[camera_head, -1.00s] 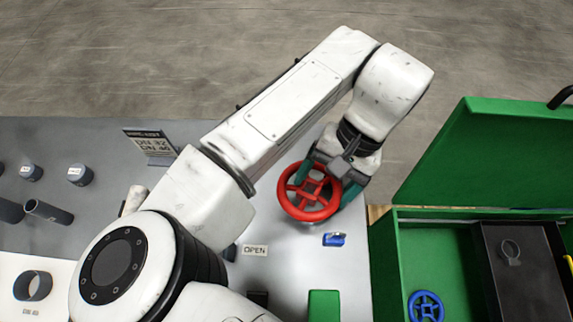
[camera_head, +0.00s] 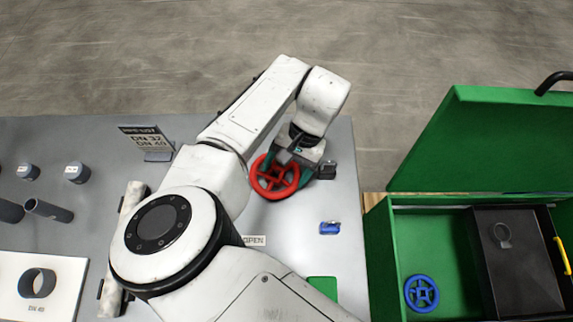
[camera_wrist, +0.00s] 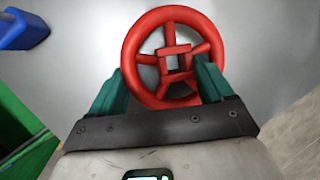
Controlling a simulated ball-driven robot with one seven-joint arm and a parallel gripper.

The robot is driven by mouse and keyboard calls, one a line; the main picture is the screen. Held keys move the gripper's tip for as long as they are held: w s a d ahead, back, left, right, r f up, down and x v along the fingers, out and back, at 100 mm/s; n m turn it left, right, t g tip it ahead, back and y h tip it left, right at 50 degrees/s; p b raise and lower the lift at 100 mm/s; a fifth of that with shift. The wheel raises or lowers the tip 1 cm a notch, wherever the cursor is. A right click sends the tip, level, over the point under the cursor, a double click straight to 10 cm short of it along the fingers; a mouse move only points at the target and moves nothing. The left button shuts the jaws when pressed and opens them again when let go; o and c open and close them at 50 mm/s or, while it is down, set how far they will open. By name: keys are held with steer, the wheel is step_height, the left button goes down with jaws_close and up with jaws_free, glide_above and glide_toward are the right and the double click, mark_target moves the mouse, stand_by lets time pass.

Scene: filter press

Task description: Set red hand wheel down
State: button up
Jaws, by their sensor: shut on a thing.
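The red hand wheel (camera_head: 274,190) is a spoked ring with a square opening at its hub. In the head view it is over the grey bench top, towards the far edge. My gripper (camera_head: 283,170) is shut on the wheel, with its teal fingers at the near part of the rim. In the wrist view the wheel (camera_wrist: 172,12) is upright in the picture between the two fingers (camera_wrist: 165,82), with grey surface behind it. I cannot tell whether the wheel touches the bench. My arm hides part of the bench left of it.
A small blue part (camera_head: 329,228) lies on the bench by the OPEN label (camera_head: 254,241). A dark object (camera_head: 326,170) stands right of my gripper. The open green box (camera_head: 384,250) holds a blue wheel (camera_head: 421,294) and a black tray. A DN sign (camera_head: 147,141) stands left.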

steer(key=o, duration=1.2)
steer(key=shift+f, duration=0.1)
steer(key=shift+c, duration=0.2)
steer(key=b+v, duration=0.1)
steer(key=v, duration=1.1)
steer(key=shift+b, duration=0.35)
